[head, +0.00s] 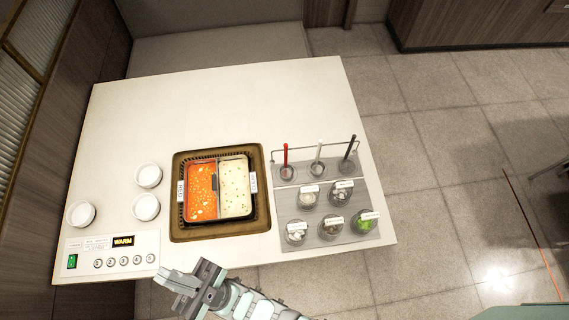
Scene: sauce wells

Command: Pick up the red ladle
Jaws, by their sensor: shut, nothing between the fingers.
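The red ladle (285,156) stands upright with its bowl end in a holder at the back left of the grey rack (294,258). A white ladle (319,153) and a black ladle (349,150) stand to its right in the same row. My gripper (166,279) is at the front edge of the table, below and left of the rack, well apart from the red ladle. It is shut and empty. The lower end of the red ladle is too small to make out clearly.
A two-part pan (219,157) with red and white sauce sits in a brown-framed well (262,208). White bowls (81,213) stand at the left above a control panel (110,252). Several labelled jars (296,233) fill the rack's front. The table's back (220,105) is clear.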

